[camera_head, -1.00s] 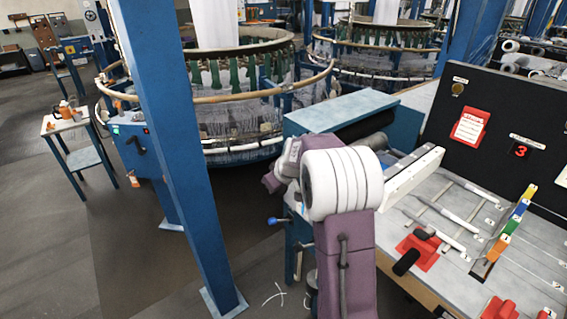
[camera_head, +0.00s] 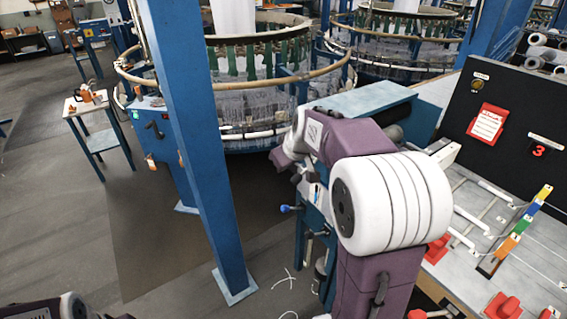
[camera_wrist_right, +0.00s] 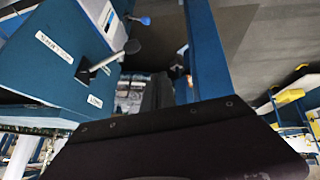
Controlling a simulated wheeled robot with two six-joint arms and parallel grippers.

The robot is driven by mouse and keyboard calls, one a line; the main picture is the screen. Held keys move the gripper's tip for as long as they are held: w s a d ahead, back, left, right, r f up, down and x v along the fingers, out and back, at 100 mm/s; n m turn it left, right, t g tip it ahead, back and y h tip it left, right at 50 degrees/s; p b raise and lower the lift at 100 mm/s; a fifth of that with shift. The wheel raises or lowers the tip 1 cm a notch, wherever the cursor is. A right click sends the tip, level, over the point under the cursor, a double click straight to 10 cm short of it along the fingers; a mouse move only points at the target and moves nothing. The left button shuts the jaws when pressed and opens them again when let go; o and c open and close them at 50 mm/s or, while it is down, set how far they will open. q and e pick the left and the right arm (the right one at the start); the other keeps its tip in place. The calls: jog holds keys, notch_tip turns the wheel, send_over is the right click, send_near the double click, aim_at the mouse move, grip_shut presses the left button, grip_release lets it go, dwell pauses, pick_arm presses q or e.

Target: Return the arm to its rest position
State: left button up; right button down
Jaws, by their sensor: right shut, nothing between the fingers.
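My right arm (camera_head: 385,205), purple with a white ribbed joint, rises in front of the workbench at the right in the head view. Its forearm bends away to the left, beside the blue cabinet. My right gripper (camera_wrist_right: 157,93) shows as a dark shape beyond the dark plate in the right wrist view; it is shut and holds nothing. In the head view the gripper is mostly hidden behind the arm. A part of my left arm (camera_head: 45,308) shows at the bottom left corner; its gripper is out of view.
A blue pillar (camera_head: 195,150) stands left of my right arm. The blue cabinet (camera_head: 365,98) with a blue-knobbed lever (camera_head: 286,209) is close to the forearm. The workbench (camera_head: 460,268) carries red fixtures and a coloured strip (camera_head: 520,228). Open floor (camera_head: 70,215) lies left.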

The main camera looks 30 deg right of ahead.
jog(key=s+a+f+n+g+y, duration=0.1)
jog(key=s+a+f+g, duration=0.15)
jog(key=a+f, duration=0.3)
jog(key=s+a+f+n+g+y, duration=0.1)
jog(key=s+a+f, duration=0.3)
jog(key=a, duration=0.2)
jog(key=s+a+f+m+g, duration=0.1)
jog(key=s+f, duration=0.3)
jog(key=s, duration=0.2)
jog(key=s+f+m+g, duration=0.1)
jog(key=s+f+m, duration=0.1)
jog(key=s+f, duration=0.2)
jog(key=s, duration=0.2)
jog(key=shift+s+a+m+h, duration=0.3)
jog(key=shift+s+a, duration=0.05)
jog(key=shift+a, duration=0.05)
jog(key=shift+g, duration=0.25)
